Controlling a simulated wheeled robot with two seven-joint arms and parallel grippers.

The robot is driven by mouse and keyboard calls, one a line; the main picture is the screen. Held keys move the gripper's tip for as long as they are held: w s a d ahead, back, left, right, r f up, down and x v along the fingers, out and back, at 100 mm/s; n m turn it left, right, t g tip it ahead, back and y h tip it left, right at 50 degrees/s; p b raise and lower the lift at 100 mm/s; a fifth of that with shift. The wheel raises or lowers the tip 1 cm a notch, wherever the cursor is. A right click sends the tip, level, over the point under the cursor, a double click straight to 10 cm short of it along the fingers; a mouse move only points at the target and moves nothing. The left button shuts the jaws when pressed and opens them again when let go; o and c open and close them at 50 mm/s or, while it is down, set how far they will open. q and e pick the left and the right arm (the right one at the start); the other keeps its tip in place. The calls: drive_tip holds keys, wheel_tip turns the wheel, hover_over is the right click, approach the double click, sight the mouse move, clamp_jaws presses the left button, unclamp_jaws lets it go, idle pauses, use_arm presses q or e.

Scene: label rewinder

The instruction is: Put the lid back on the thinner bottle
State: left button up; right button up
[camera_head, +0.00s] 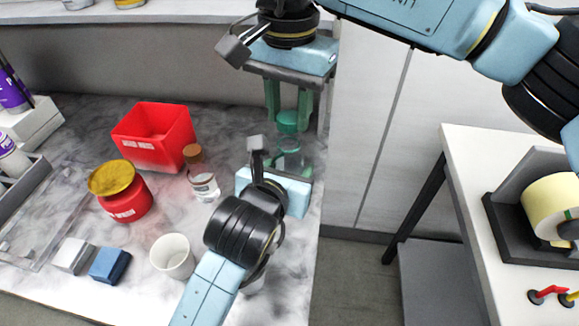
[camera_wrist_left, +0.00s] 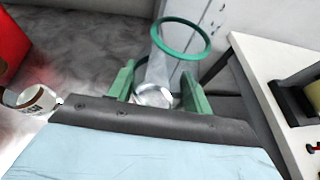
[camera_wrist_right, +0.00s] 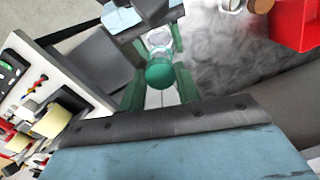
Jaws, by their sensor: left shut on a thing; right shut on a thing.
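A clear bottle (camera_head: 289,160) is upright in my left gripper (camera_head: 283,172) near the counter's right edge; that gripper is shut on it. In the left wrist view, the clear bottle (camera_wrist_left: 154,88) sits between the green fingers, with a green ring (camera_wrist_left: 181,38) at its far end. My right gripper (camera_head: 288,104) points down above it, shut on a green lid (camera_head: 287,122). The right wrist view shows the rounded green lid (camera_wrist_right: 160,74) between the fingers, lined up over the bottle (camera_wrist_right: 159,40).
A clear jar with a brown lid (camera_head: 203,186), a red container with a yellow top (camera_head: 124,199), a red bin (camera_head: 157,138), a white cup (camera_head: 172,257) and two small blocks (camera_head: 109,265) stand to the left. A white table with a label roll (camera_head: 553,205) is at right.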

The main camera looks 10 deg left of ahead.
sight(289, 168)
idle(0.5)
drive_tip(key=shift+f, duration=0.9)
drive_tip(key=shift+f, duration=0.5)
